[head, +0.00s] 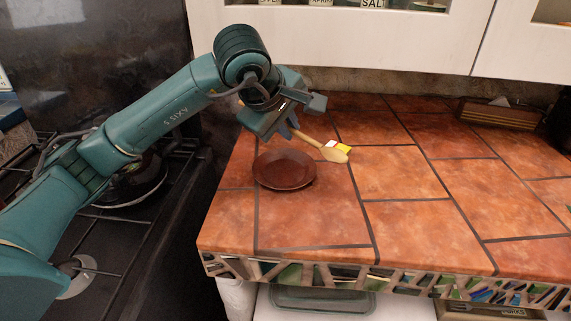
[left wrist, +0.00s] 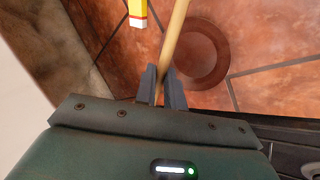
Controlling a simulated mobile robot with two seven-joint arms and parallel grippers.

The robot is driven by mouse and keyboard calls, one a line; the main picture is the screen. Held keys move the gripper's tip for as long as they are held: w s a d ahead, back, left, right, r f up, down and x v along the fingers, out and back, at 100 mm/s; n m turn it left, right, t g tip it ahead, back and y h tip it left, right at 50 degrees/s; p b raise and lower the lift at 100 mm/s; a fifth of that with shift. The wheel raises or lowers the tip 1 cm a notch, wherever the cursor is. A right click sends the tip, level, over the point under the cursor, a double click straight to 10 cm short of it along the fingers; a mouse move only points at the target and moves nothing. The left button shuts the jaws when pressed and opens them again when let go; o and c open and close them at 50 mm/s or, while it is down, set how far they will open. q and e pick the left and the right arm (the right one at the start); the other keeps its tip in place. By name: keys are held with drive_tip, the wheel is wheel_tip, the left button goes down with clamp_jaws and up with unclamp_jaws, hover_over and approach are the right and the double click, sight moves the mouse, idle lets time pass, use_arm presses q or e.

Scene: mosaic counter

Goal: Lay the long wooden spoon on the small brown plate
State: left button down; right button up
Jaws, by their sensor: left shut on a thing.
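The long wooden spoon (head: 335,154) is held by its handle in my left gripper (head: 287,128), which is shut on it. The spoon's bowl points to the right in the head view. The handle also shows in the left wrist view (left wrist: 174,38), between the two fingers (left wrist: 165,84). The small brown plate (head: 284,170) lies on the tiled counter, in front of the spoon and gripper in the head view. It also shows in the left wrist view (left wrist: 203,84), to the right of the handle. The plate is empty. My right gripper is in neither view.
A small yellow, white and red item (head: 342,147) is close to the spoon's bowl; it also shows in the left wrist view (left wrist: 138,12). A stove (head: 125,205) is left of the counter. A wooden box (head: 497,114) stands at the back right. The counter's middle and right are clear.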

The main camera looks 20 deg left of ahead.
use_arm(q)
wheel_tip(320, 180, down, 8)
drive_tip(key=shift+f, duration=0.1)
drive_tip(key=shift+f+b, duration=0.3)
drive_tip(key=shift+f, duration=0.1)
drive_tip(key=c, duration=1.8)
unclamp_jaws()
drive_tip(key=o, duration=0.3)
drive_tip(key=shift+s, duration=0.1)
